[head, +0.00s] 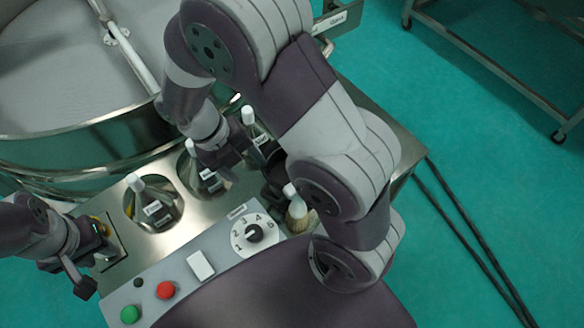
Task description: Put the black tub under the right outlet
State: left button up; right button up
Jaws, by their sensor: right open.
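I cannot make out the black tub in the head view; my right arm covers much of the middle. A metal channel with a small white label (330,21) shows at the top, beside my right arm, and may be an outlet; I cannot read the label. My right gripper (215,178) is open over the steel counter, close to a white-capped bottle (191,149) in the middle recess. I cannot tell whether it touches the bottle. My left gripper (96,268) is at the counter's left end, with its fingers apart and nothing visible between them.
The large round sieve (70,75) fills the upper left. More white-capped bottles stand in recesses, one at the left (152,205). A wheeled metal frame (480,65) is at upper right. Cables cross the open green floor.

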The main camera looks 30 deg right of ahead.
jog(key=s+d+f+n, duration=0.1)
jog(key=f+n, duration=0.1)
jog(key=f, duration=0.1)
jog(key=s+d+f+n+b, duration=0.1)
jog(key=d+f+n, duration=0.1)
jog(key=f, duration=0.2)
jog(key=s+d+f+n, duration=0.1)
jog(key=f, duration=0.2)
jog(key=shift+s+d+f+n, duration=0.15)
jog(key=shift+d+f+n, duration=0.05)
jog(key=shift+f+n, duration=0.2)
jog(key=shift+d+f, duration=0.1)
jog(key=shift+f, duration=0.1)
jog(key=c, duration=1)
